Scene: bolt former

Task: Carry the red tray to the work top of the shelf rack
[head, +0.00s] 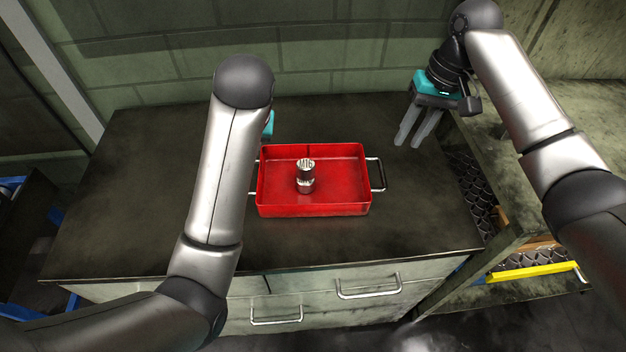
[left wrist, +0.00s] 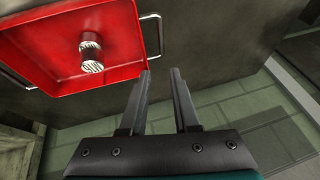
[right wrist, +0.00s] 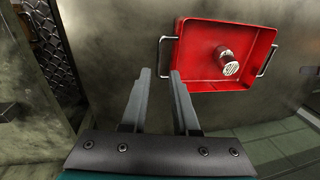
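The red tray (head: 340,207) sits on the dark cabinet top, with a wire handle at each short end. A small ridged metal part (head: 306,176) stands inside it. My left gripper (left wrist: 160,73) is open and empty, close to one tray handle (left wrist: 151,36) but not around it. In the head view my left arm hides most of it. My right gripper (head: 412,143) is open and empty above the right part of the cabinet top, apart from the tray. In the right wrist view the tray (right wrist: 205,78) and its nearer handle (right wrist: 167,56) lie just beyond the fingertips.
The cabinet top (head: 130,210) is otherwise clear. A shelf rack (head: 520,215) stands at the right, with mesh, a yellow strip (head: 530,272) and a higher surface. Drawers with handles (head: 368,288) face the front. A brick wall (head: 330,60) closes the back. Blue-edged items stand at the left.

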